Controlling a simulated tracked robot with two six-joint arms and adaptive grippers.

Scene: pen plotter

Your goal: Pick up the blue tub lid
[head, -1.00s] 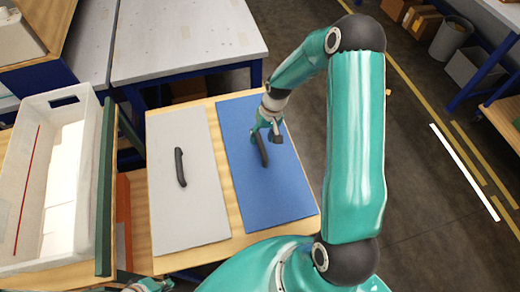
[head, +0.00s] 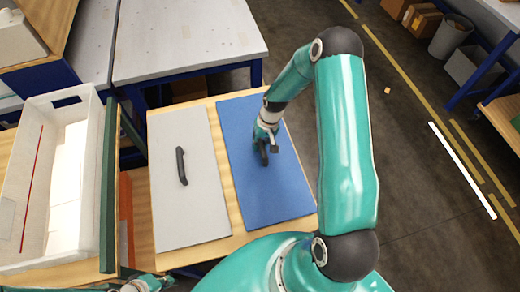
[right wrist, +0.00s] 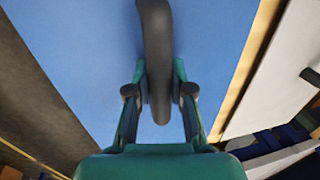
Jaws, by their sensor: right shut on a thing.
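The blue tub lid (head: 285,190) is a flat blue panel on the right part of the wooden table, and it fills much of the right wrist view (right wrist: 90,60). Its dark curved handle (right wrist: 157,50) stands up from the middle. My right gripper (head: 267,150) is at the handle, and in the right wrist view its two fingers (right wrist: 158,95) are shut on the handle, one on each side. The lid looks flat on the table; I cannot tell any gap under it. My left gripper (head: 145,286) is at the bottom edge of the head view, away from the lid, its fingers unclear.
A grey lid (head: 190,215) with a dark handle lies left of the blue lid on the wooden table (head: 215,250). A white tub (head: 85,190) stands further left, beside a green upright board (head: 107,190). A grey-topped bench (head: 185,40) is behind. Open floor lies to the right.

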